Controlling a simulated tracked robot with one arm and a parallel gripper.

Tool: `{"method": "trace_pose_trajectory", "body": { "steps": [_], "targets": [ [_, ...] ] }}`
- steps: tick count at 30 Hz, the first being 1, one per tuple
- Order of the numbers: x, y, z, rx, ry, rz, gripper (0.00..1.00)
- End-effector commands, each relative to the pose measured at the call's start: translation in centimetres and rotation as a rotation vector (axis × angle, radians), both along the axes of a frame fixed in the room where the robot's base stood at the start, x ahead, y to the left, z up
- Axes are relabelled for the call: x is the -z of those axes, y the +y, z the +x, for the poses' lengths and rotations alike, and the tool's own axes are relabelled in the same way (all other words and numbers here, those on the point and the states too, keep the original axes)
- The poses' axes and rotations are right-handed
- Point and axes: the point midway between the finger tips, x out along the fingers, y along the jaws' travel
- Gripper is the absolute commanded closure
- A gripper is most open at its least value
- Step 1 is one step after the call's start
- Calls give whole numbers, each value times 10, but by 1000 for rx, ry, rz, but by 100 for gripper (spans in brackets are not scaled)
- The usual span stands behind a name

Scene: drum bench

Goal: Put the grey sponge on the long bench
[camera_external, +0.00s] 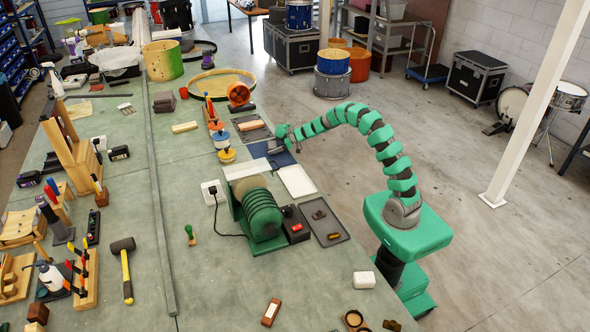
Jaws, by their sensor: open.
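The long bench (140,170) has a green-grey top and runs from the front of the picture to the back left. My gripper (279,142) is open, low over a dark blue mat (262,158) at the bench's right edge. A small grey shape (275,148) shows at the jaws. It may be the grey sponge, but it is too small to tell from the jaws themselves. I cannot tell whether the jaws touch it.
A white tray (297,181) lies in front of the mat, and a green belt machine (262,212) stands nearer. The bench middle left of the machine is mostly clear.

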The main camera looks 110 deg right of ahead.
Motion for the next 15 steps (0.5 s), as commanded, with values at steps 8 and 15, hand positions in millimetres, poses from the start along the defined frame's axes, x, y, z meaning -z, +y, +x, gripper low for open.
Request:
{"method": "trace_pose_trajectory", "body": {
  "steps": [8,15],
  "targets": [
    [-18,13,-43,5,2,2,13],
    [-35,27,-86,3,0,-1,13]
  ]
}}
